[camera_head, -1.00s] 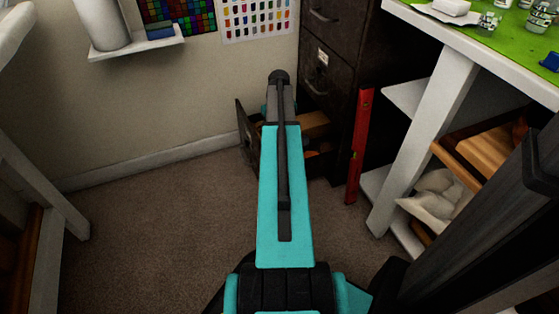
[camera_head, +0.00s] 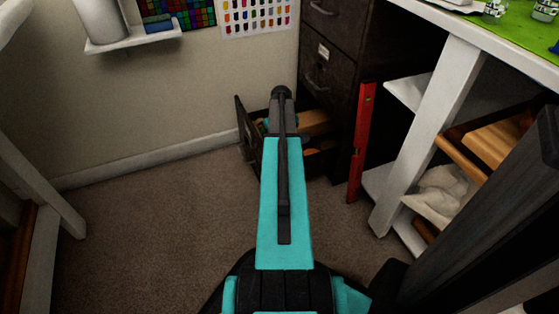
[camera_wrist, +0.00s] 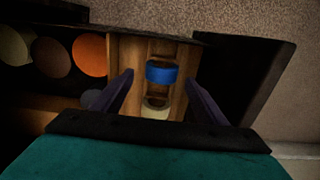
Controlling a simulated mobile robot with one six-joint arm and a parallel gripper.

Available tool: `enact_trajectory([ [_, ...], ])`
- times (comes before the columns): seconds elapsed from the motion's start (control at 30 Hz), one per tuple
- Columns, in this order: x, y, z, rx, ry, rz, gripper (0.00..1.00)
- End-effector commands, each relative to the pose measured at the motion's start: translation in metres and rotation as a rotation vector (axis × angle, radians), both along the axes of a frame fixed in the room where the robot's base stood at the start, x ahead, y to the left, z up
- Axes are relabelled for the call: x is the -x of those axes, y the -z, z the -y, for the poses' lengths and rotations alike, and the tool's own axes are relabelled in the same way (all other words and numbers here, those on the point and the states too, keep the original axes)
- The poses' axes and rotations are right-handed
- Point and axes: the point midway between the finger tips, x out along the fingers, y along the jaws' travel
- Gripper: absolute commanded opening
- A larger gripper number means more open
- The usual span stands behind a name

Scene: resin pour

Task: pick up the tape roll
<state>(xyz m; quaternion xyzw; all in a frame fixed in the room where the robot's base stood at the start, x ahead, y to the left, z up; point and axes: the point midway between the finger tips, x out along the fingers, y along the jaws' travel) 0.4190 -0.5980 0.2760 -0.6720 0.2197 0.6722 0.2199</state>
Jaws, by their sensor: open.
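My gripper (camera_wrist: 160,77) is open in the wrist view, with its two dark fingers apart and nothing held between them. A blue ring-like band (camera_wrist: 161,72), which looks like the tape roll, shows between the fingertips. It lies in a wooden-floored drawer compartment, and I cannot tell how far below the fingertips it is. A pale cream round thing (camera_wrist: 156,111) sits just nearer, partly hidden by the gripper's body. In the head view my arm covers the gripper and much of the open drawer (camera_head: 247,133), and the tape roll cannot be made out.
The dark drawer front (camera_wrist: 246,75) rises at right. A dark cabinet (camera_head: 340,45), red level (camera_head: 361,140) and white shelf unit (camera_head: 425,140) stand close by. Carpet at left is clear.

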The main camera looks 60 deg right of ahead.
Motion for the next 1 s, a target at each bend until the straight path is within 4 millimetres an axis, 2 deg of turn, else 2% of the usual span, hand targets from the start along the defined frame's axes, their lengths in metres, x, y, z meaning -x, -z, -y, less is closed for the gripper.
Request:
enact_trajectory([
  [0.47,0.000,0.005,0.000,0.000,0.001,0.000,0.67],
  [1.0,-0.001,0.050,-0.002,0.000,0.002,0.000,0.67],
])
